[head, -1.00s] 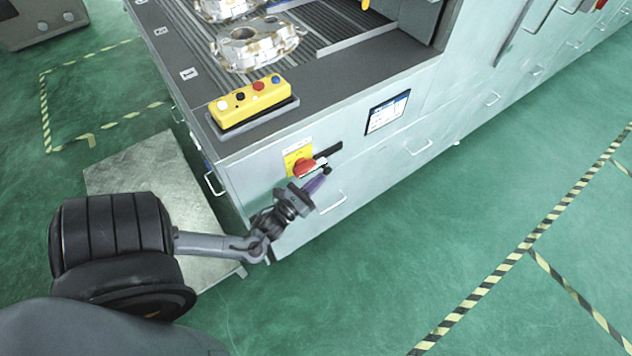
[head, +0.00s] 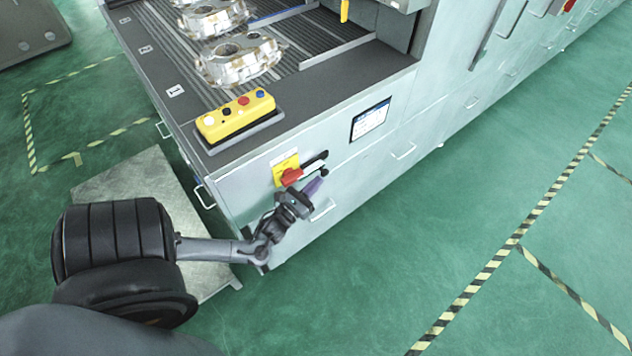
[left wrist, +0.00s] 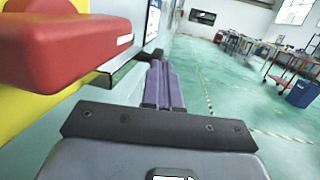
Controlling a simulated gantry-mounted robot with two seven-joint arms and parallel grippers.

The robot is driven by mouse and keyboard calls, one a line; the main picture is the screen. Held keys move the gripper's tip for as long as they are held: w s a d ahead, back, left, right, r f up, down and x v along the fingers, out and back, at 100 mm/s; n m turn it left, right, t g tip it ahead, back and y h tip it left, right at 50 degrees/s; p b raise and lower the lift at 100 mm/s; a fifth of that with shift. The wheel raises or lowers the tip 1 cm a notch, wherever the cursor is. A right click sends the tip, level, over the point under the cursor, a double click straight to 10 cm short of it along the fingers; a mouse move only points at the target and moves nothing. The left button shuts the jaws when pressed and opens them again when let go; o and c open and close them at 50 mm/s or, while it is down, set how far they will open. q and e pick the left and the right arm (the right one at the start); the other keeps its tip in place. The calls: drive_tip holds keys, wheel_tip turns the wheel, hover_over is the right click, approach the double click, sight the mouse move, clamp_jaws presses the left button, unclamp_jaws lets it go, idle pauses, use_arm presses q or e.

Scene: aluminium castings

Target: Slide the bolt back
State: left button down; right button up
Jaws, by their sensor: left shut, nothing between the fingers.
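A red handle (head: 291,177) sits on a yellow plate (head: 283,164) on the grey cabinet front; in the left wrist view the red handle (left wrist: 65,50) is large at upper left. To its right, in the head view, is the bolt with a small dark knob (head: 324,172), below a black slot (head: 315,160). My left gripper (head: 317,187) has its purple fingers shut and empty, tips at or just below the knob; I cannot tell whether they touch. My right gripper is out of view.
A yellow button box (head: 235,116) and metal castings (head: 238,60) sit on top of the cabinet. A screen (head: 370,119) and drawer handles lie further right on its front. The green floor (head: 420,240) in front is clear.

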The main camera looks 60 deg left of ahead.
use_arm(q)
drive_tip(key=p+v, duration=0.1)
drive_tip(key=v, duration=1.2)
drive_tip(key=shift+s, duration=0.2)
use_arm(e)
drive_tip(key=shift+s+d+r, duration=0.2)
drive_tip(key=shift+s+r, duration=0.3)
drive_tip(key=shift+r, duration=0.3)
use_arm(q)
drive_tip(key=shift+f, duration=0.1)
drive_tip(key=shift+d, duration=0.1)
